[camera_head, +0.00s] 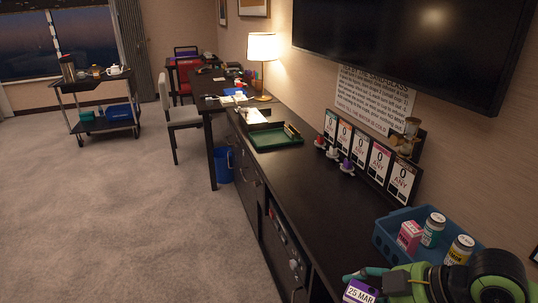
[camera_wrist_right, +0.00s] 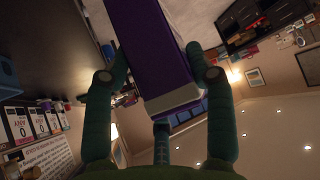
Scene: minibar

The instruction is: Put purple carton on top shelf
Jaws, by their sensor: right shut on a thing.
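The purple carton (camera_head: 360,291) is at the bottom of the head view, with a white label reading "25 MAR" facing up. My right gripper (camera_head: 372,278) is shut on it, beside the front edge of the dark counter. In the right wrist view the purple carton (camera_wrist_right: 150,50) sits between the green fingers of my right gripper (camera_wrist_right: 156,62), its white end toward the palm. My left gripper is in neither view.
A green tray (camera_head: 275,138), small figures and a row of cards (camera_head: 353,147) stand farther back. The carpet (camera_head: 150,220) at left is clear.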

